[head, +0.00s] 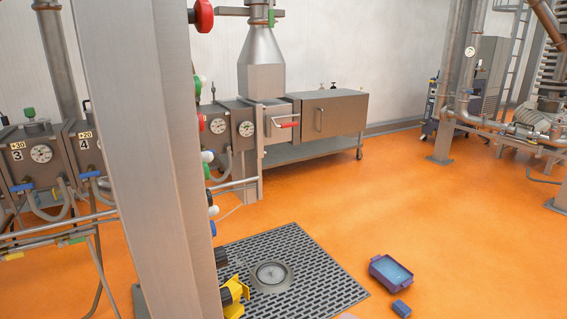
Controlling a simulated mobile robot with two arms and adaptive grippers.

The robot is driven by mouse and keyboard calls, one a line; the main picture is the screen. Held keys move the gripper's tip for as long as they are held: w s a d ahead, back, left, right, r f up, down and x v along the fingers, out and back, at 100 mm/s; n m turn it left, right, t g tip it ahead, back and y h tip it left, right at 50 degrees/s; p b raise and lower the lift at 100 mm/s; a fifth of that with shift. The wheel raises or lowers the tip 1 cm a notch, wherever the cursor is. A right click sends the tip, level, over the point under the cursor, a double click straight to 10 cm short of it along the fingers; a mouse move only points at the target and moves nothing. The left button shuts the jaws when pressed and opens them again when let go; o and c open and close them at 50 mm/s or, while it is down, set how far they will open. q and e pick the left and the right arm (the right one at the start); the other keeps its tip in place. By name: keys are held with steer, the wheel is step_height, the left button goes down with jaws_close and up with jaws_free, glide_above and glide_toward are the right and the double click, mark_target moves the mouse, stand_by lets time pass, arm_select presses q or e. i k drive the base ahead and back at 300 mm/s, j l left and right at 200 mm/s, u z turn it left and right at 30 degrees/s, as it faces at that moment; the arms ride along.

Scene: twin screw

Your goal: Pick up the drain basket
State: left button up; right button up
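A round metal drain (271,275) sits in the middle of a dark floor grate (312,262), in the lower middle of the head view. It has a raised pale rim and a greyish centre. I cannot tell whether the drain basket is inside it, and no separate basket can be made out. Neither of my grippers shows in the head view.
A thick grey steel post (150,150) blocks much of the left. A yellow and black fitting (233,296) stands by the grate's left edge. A purple tub (378,272) with light-blue contents and a small blue block (401,308) lie right. The orange floor (470,230) beyond is clear.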

mark_target(274, 274)
steer(key=i+l+u, duration=0.1)
steer(key=l, duration=0.25)
steer(key=i+l, duration=0.25)
steer(key=i+l+u, duration=0.15)
steer(key=l, duration=0.25)
steer(key=i+l+u, duration=0.1)
steer(key=l, duration=0.25)
steer(key=i+l, duration=0.2)
steer(key=l, duration=0.2)
steer(key=i+l+u, duration=0.25)
steer(key=i, duration=0.4)
steer(key=i+l+u, duration=0.25)
steer(key=i+l, duration=0.3)
